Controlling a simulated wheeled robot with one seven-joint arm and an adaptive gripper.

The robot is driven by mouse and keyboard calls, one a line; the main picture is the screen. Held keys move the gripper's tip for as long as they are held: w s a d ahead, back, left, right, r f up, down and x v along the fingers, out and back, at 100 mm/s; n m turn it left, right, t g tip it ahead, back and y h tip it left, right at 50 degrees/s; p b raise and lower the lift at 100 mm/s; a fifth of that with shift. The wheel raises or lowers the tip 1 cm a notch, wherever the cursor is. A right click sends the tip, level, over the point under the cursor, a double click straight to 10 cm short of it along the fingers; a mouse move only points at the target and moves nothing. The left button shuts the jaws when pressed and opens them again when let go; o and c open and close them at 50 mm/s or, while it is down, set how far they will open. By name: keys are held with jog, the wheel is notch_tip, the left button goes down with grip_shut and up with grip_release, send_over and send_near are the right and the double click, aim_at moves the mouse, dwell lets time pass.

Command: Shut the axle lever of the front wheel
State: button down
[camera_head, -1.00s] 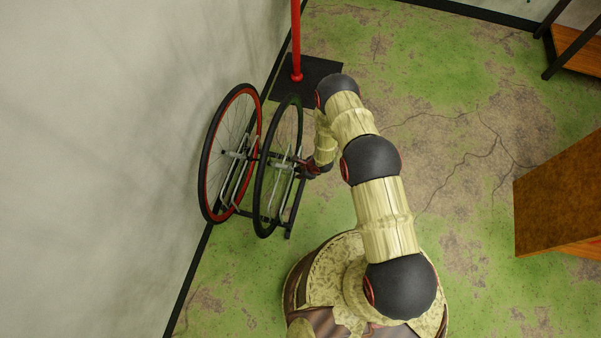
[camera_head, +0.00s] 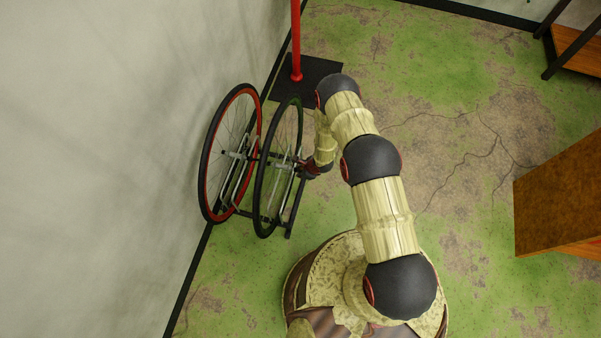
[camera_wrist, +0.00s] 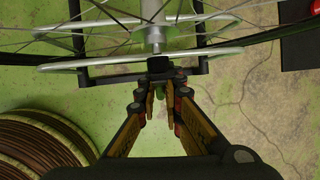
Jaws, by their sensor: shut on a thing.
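The nearer wheel (camera_head: 257,205), with a black tyre, stands upright in a dark rack beside a red-rimmed wheel (camera_head: 203,190) close to the wall. Which one is the front wheel cannot be told by looks; my gripper (camera_head: 303,169) is at the nearer wheel's axle, on its right side. In the wrist view, the silver hub (camera_wrist: 154,36) and spokes fill the top middle. My gripper (camera_wrist: 160,92) points at the axle's end, with its fingers close together on a small dark part, seemingly the axle lever (camera_wrist: 160,66). The fingertips hide most of it.
The rack's dark frame (camera_head: 287,234) runs low around the wheels. A red post (camera_head: 296,40) on a black base plate (camera_head: 325,72) stands behind them. A brown wooden block (camera_head: 560,195) is at the right. The cracked green floor (camera_head: 460,110) between is clear.

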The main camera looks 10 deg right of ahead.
jog(key=shift+f, duration=0.1)
jog(key=shift+w+f+y+b, duration=0.1)
jog(key=shift+w+y+b, duration=0.05)
jog(key=shift+y+b, duration=0.3)
jog(key=shift+w+a+f+t+y+b, duration=0.15)
jog(key=shift+t+y+b, duration=0.35)
jog(key=shift+y+b, duration=0.5)
jog(key=shift+a+r+t+y+b, duration=0.3)
jog(key=shift+t+y+b, duration=0.2)
jog(key=shift+y+b, duration=0.5)
jog(key=c, duration=1.9)
grip_release()
jog(key=shift+a, duration=0.1)
